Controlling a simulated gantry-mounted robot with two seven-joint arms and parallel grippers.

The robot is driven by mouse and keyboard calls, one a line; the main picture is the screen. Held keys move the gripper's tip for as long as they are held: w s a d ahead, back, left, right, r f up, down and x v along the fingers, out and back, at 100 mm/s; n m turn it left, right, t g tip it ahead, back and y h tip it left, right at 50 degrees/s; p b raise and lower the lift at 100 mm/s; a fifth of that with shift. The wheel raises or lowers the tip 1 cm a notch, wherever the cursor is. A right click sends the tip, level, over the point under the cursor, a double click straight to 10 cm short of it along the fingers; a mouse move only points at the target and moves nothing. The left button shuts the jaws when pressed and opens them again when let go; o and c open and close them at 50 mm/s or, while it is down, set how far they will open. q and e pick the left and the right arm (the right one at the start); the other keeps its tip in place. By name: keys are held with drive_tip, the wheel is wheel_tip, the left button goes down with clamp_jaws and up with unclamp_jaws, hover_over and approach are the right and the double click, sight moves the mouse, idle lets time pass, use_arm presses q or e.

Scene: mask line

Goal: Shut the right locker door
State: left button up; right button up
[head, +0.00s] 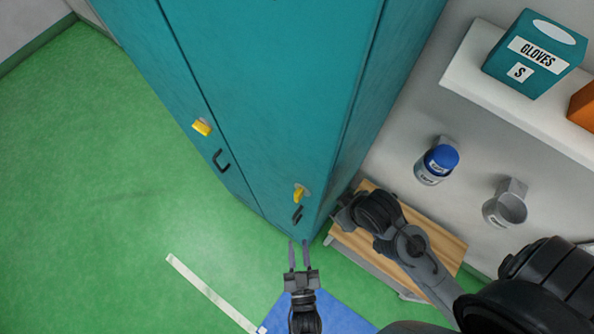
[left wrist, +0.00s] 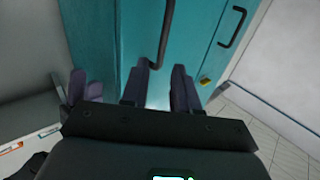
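The teal locker (head: 275,60) fills the top middle of the head view. Its right door (head: 290,100) carries a yellow latch (head: 299,193) and a dark handle (head: 297,214). I cannot tell for sure whether this door is flush or slightly ajar. My left gripper (head: 299,243) is open and empty, its two fingers apart, just below that handle in the head view. In the left wrist view its fingers (left wrist: 160,88) point at the teal door, and a dark handle (left wrist: 167,35) shows beyond, between them. My right arm is folded beside the locker; its fingertips are not clear.
The left door has a yellow latch (head: 202,127) and handle (head: 221,160). A wooden bench (head: 440,240) stands right of the locker. A wall shelf (head: 500,95) holds a gloves box (head: 533,55); a blue-capped bottle (head: 436,165) hangs below. Green floor (head: 100,200) is clear at left.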

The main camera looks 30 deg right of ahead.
use_arm(q)
drive_tip(key=shift+v, duration=1)
